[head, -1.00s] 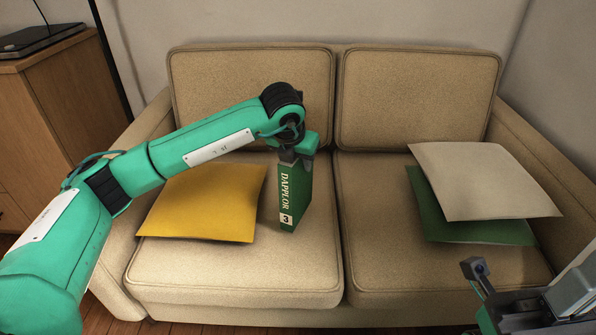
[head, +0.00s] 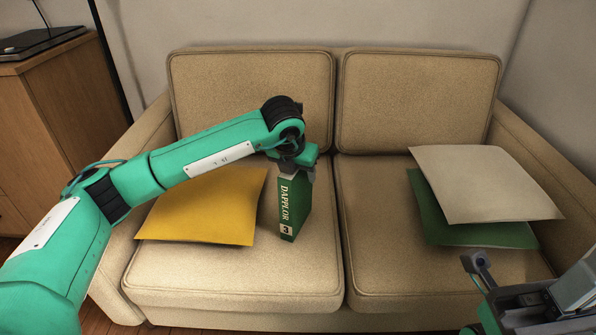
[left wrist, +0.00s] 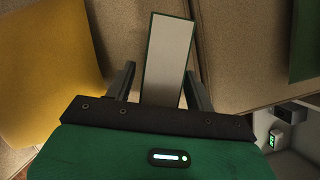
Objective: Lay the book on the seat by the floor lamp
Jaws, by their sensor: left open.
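The green book (head: 293,208) with "DAPPLOR" on its spine stands upright on the left seat cushion (head: 230,275) of the beige sofa, right of the yellow pillow. My left gripper (head: 297,172) is above it, with fingers reaching down on either side of its top end. In the left wrist view the book's pale page edge (left wrist: 167,60) lies between the two open fingers (left wrist: 160,88), with gaps visible beside it. A thin dark pole (head: 110,60) stands behind the sofa's left arm; no lamp head shows. My right gripper (head: 474,297) is open and empty at lower right.
A yellow pillow (head: 205,207) lies left of the book. A beige pillow (head: 485,183) overlaps a green pillow (head: 470,232) on the right seat. A wooden cabinet (head: 60,120) stands at the left. The front of the left cushion is clear.

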